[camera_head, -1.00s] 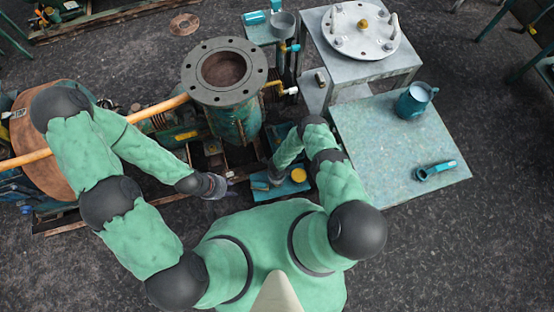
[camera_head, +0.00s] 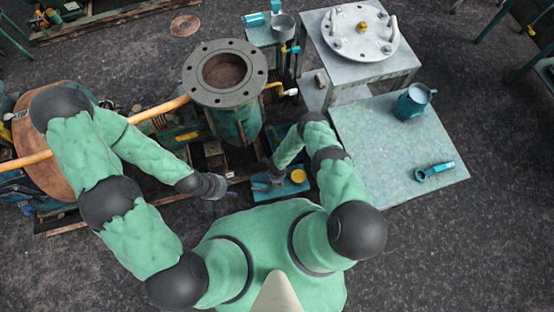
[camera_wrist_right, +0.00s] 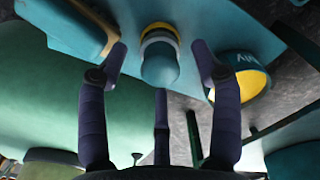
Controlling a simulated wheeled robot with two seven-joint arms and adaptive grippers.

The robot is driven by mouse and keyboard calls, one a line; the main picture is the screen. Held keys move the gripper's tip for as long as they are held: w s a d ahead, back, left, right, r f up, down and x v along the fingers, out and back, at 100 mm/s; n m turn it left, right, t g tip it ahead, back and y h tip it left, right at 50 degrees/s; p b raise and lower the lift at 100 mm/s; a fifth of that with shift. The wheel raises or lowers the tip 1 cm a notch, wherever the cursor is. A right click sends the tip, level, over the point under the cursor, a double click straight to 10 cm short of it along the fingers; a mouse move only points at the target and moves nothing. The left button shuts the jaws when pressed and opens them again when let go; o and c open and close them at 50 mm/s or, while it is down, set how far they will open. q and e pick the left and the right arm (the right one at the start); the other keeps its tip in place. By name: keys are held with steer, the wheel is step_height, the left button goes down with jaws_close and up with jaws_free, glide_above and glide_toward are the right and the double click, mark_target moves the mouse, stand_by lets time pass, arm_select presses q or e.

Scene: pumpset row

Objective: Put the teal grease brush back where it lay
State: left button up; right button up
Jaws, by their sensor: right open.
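My right gripper (camera_head: 276,177) hangs over a small teal tray (camera_head: 284,193) in the head view. In the right wrist view its fingers (camera_wrist_right: 160,75) are open around a teal rounded piece (camera_wrist_right: 160,66) with yellow and pale bands. I cannot tell whether this is the grease brush, or whether the fingers touch it. A teal block with a tan edge (camera_wrist_right: 85,25) lies to its left. A teal tin with yellow inside (camera_wrist_right: 247,84) stands to its right; it also shows in the head view (camera_head: 298,176). My left gripper (camera_head: 215,187) is left of the tray, its fingers unclear.
A teal table (camera_head: 380,150) at right holds a blue-teal jug (camera_head: 413,101) and a teal tool (camera_head: 434,171). A grey stand carries a round flanged cover (camera_head: 360,30). A flanged pump body (camera_head: 225,75) stands ahead, and an orange pipe (camera_head: 110,125) runs left.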

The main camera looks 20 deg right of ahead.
step_height(320, 180, up, 9)
steer(key=p, duration=0.3)
steer(key=shift+r+p, duration=0.2)
steer(key=shift+p, duration=0.2)
steer(key=s+a+r+m+g+y, duration=0.15)
steer(key=s+r+m, duration=0.25)
steer(key=r+m, duration=0.65)
steer(key=s+a+r+m+g+y, duration=0.1)
steer(key=s+a+r+m+y, duration=0.2)
steer(key=r+m, duration=0.7)
steer(key=s+d+r+m+t, duration=0.1)
steer(key=r+m, duration=0.4)
steer(key=m, duration=0.9)
steer(key=s+d+r+m+t, duration=0.1)
steer(key=r+m, duration=0.5)
steer(key=m, duration=0.9)
steer(key=shift+s+d+r+t, duration=0.15)
steer(key=shift+s+d+t, duration=0.25)
steer(key=shift+d, duration=0.3)
steer(key=shift+h, duration=0.25)
